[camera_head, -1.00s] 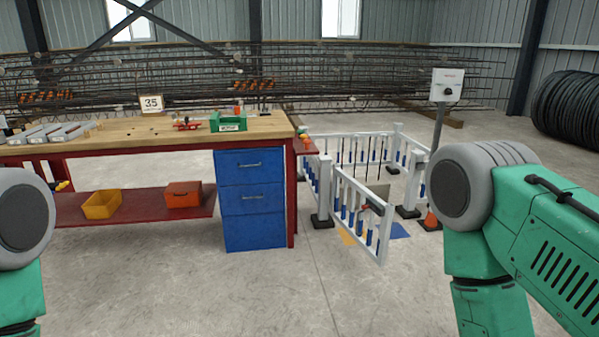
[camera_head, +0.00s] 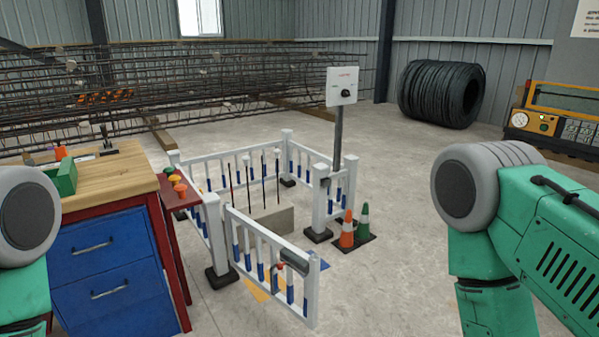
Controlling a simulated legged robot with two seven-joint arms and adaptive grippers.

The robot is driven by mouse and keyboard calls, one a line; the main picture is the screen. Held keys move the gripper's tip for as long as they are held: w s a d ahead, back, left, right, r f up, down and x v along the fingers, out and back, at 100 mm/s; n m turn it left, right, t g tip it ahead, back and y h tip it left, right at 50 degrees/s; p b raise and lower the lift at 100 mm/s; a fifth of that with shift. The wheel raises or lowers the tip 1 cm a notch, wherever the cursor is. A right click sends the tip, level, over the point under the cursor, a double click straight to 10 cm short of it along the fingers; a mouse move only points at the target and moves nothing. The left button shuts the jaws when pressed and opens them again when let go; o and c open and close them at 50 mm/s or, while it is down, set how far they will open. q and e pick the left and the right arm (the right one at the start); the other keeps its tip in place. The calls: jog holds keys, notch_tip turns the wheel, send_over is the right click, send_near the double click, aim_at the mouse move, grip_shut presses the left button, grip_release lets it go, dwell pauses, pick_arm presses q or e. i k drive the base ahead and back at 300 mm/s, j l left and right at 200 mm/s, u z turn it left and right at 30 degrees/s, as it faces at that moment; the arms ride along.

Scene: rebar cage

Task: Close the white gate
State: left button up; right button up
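The white gate (camera_head: 262,254) is a railed panel with blue lower sleeves on its bars. It is hinged at the left post (camera_head: 213,236) of a small white fence enclosure and stands swung open towards me. A grey latch box (camera_head: 294,262) with a red part below it sits near its free end. The opposite post (camera_head: 319,205) stands to the right, with a clear gap between it and the gate's free end. My two green arms show at the left and right edges, apart from the gate. Neither gripper is in view.
A workbench (camera_head: 123,172) with blue drawers stands close on the left. An orange cone (camera_head: 347,232) and a green cone (camera_head: 363,224) stand beside the right post. Floor in front of the gate is clear.

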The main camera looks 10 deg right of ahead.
aim_at(309, 265)
jog(key=i+l+z, duration=0.2)
jog(key=i+z, duration=0.15)
jog(key=i, duration=0.15)
jog(key=i+z, duration=0.35)
jog(key=i, duration=0.2)
jog(key=i+l+u, duration=0.1)
jog(key=i+l, duration=0.45)
jog(key=i, duration=0.2)
jog(key=u, duration=1.3)
